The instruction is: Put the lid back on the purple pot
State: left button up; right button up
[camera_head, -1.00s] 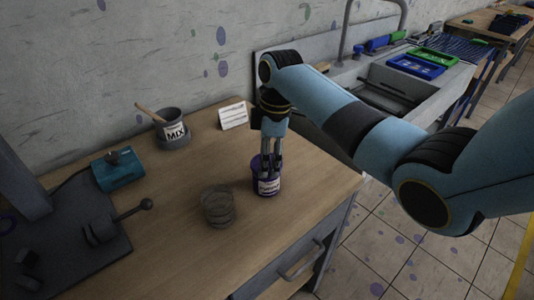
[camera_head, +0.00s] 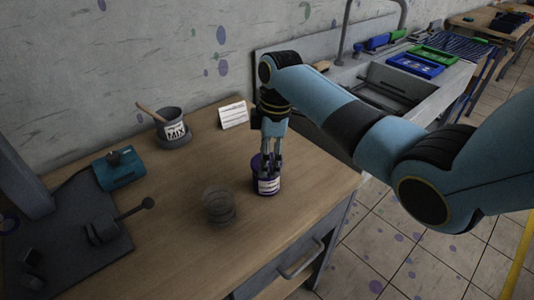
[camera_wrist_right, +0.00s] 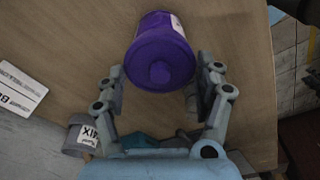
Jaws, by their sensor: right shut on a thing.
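The purple pot (camera_head: 268,187) stands upright near the front right of the wooden table, with a white label on its side. I see no gap between lid and pot. My right gripper (camera_head: 270,165) comes down from above onto the pot's top. The lid is mostly hidden by the fingers in the head view. My left gripper is not in view.
A round, see-through, blurred form (camera_head: 218,205) stands left of the pot. A grey MIX pot (camera_head: 174,130) with a stick, a white card (camera_head: 233,115), a teal box (camera_head: 118,169) and a dark machine with a lever (camera_head: 105,228) stand further left and back.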

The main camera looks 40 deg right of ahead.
jog(key=shift+p, duration=0.3)
dwell(0.5)
jog(key=shift+f, duration=0.15)
dwell(1.0)
jog(key=shift+p, duration=0.6)
jog(key=o, duration=0.8)
jog(key=shift+o, duration=0.5)
